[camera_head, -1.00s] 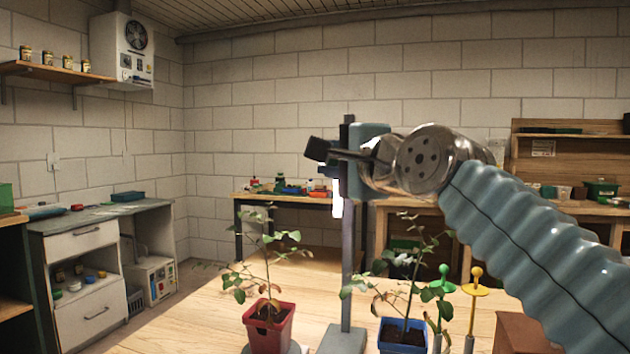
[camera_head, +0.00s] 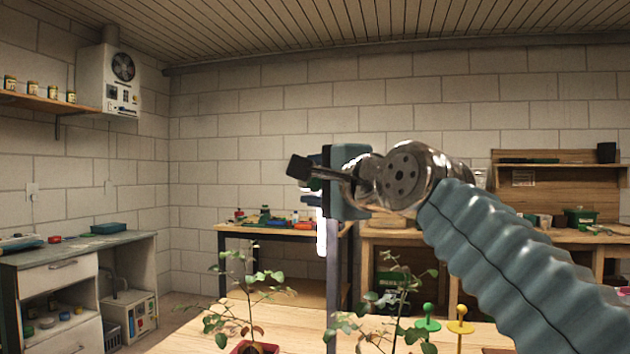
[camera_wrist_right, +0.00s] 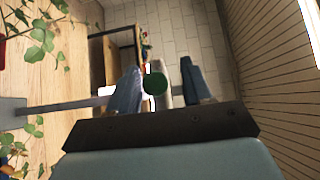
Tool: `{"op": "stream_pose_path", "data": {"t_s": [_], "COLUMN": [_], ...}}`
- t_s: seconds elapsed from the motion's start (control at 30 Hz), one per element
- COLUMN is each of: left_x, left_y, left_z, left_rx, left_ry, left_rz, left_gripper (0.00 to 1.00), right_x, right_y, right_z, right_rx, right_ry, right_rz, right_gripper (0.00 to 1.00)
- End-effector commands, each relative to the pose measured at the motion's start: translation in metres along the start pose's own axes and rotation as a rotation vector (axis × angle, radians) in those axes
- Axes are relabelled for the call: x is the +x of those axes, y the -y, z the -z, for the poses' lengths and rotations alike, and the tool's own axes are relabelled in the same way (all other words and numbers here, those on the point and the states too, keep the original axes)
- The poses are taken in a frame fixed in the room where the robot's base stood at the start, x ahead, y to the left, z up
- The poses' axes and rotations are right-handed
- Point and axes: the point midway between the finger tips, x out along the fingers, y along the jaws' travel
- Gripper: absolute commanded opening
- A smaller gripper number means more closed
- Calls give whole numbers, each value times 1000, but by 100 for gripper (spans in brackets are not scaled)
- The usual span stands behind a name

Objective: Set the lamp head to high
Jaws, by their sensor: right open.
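A round green knob (camera_wrist_right: 155,84) appears between the fingers, with no clear contact. The post (camera_wrist_right: 62,105) runs in from the left there. My left gripper is not in view.
Two leafy seedlings stand near the post, one in a red pot (camera_head: 254,349). A green marker (camera_head: 428,318) and a yellow marker (camera_head: 461,320) stand at right on the wooden table (camera_head: 190,340). A back bench and shelf are farther away.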

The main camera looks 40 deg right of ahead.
Motion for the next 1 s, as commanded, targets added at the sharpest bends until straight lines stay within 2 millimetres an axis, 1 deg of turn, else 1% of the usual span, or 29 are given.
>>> {"op": "stream_pose_path", "data": {"t_s": [0.07,0.17,0.27,0.4,0.5,0.6,0.7,0.8,1.0], "left_x": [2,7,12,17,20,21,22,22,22], "left_y": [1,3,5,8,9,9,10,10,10], "left_z": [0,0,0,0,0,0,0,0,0], "left_rx": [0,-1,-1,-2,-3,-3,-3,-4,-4], "left_ry": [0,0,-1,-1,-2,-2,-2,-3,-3], "left_rz": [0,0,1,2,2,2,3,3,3], "left_gripper": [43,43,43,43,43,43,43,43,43], "right_x": [-5,-20,-43,-79,-101,-119,-130,-136,-138], "right_y": [-1,-2,-2,-2,-1,0,0,0,0], "right_z": [0,-1,-1,-1,0,0,0,0,0], "right_rx": [0,-1,-1,-1,-2,-1,0,0,0], "right_ry": [0,1,0,0,-1,0,0,1,1], "right_rz": [1,2,4,5,5,4,3,2,2], "right_gripper": [49,49,49,49,49,49,49,49,49]}}
